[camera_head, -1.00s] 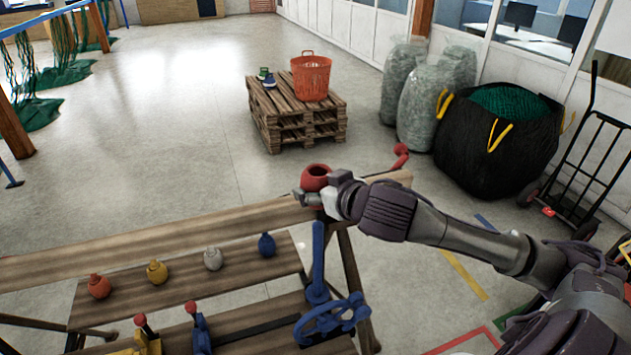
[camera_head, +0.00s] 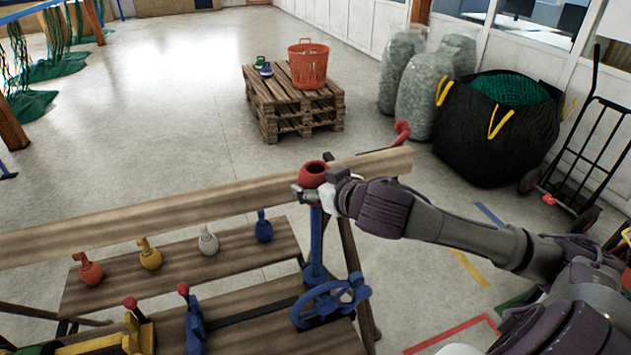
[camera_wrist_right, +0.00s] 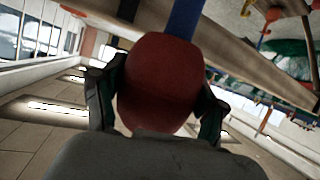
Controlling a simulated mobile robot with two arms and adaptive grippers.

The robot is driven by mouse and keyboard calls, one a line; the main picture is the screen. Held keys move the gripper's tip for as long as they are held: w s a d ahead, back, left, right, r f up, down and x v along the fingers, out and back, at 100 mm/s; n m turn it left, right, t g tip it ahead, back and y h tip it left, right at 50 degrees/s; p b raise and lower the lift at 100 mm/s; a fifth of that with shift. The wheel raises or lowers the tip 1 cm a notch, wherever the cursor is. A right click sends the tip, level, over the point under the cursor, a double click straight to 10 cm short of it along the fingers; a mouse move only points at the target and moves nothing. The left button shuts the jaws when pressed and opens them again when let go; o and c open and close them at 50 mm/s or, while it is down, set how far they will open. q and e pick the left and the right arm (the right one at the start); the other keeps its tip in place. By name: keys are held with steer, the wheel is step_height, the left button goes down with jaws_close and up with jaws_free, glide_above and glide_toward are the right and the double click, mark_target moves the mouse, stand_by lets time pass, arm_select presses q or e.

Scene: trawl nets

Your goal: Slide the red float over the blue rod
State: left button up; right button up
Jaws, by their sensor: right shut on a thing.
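The red float (camera_head: 314,172) is a round red body with a dark hole facing up. My right gripper (camera_head: 312,190) is shut on it, coming from the right. The blue rod (camera_head: 316,243) stands upright from the bench, directly below the float in the head view. Its top end is hidden behind the float and gripper, so I cannot tell whether the float is around it or only above it. In the right wrist view the red float (camera_wrist_right: 158,85) fills the space between the two fingers, with the blue rod (camera_wrist_right: 184,18) behind it. My left gripper is not in view.
Small red (camera_head: 89,271), yellow (camera_head: 149,256), grey (camera_head: 208,241) and blue (camera_head: 263,228) floats sit on the bench shelf (camera_head: 180,270). A blue handwheel (camera_head: 330,300) is beside the rod's foot. A wooden beam (camera_head: 130,220) runs behind. Open floor lies beyond.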

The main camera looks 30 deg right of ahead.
steer(key=shift+f+b, duration=1.2)
steer(key=shift+f, duration=0.9)
steer(key=o, duration=1.2)
step_height(320, 180, up, 10)
steer(key=shift+r, duration=0.1)
